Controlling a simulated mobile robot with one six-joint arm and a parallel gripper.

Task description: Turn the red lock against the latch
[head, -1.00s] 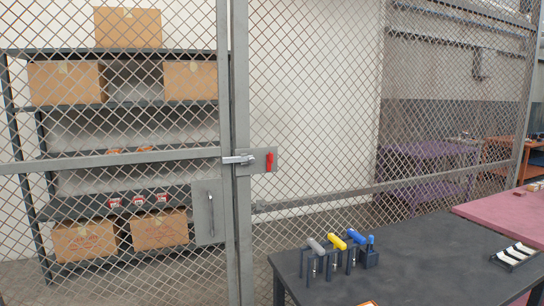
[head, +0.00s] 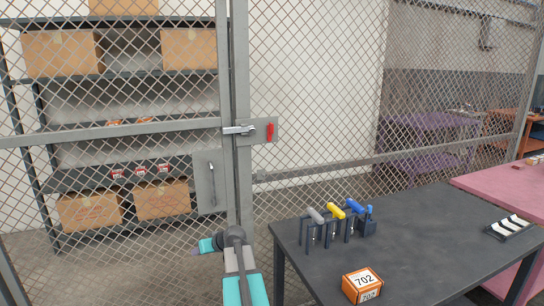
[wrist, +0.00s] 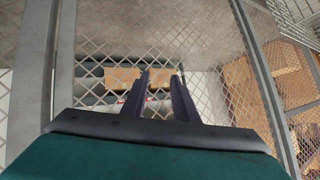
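The red lock (head: 270,132) is a small upright handle on a grey plate on the right side of the mesh gate's post. The latch (head: 239,130) is a silver bar lying level across the gap between the gate and the post, just left of the red lock. The two look slightly apart. My gripper shows in the wrist view (wrist: 160,78), with two dark fingers apart and nothing between them. In the head view my arm is low, below and left of the latch, well away from the lock. The lock and latch cannot be made out in the wrist view.
The mesh gate (head: 120,136) and fence stand in front of a shelf with cardboard boxes (head: 62,53). A dark table (head: 420,235) at right holds a rack of coloured-handled tools (head: 335,212), an orange 702 box (head: 362,284) and a tray (head: 510,228). A handle plate (head: 210,182) is below the latch.

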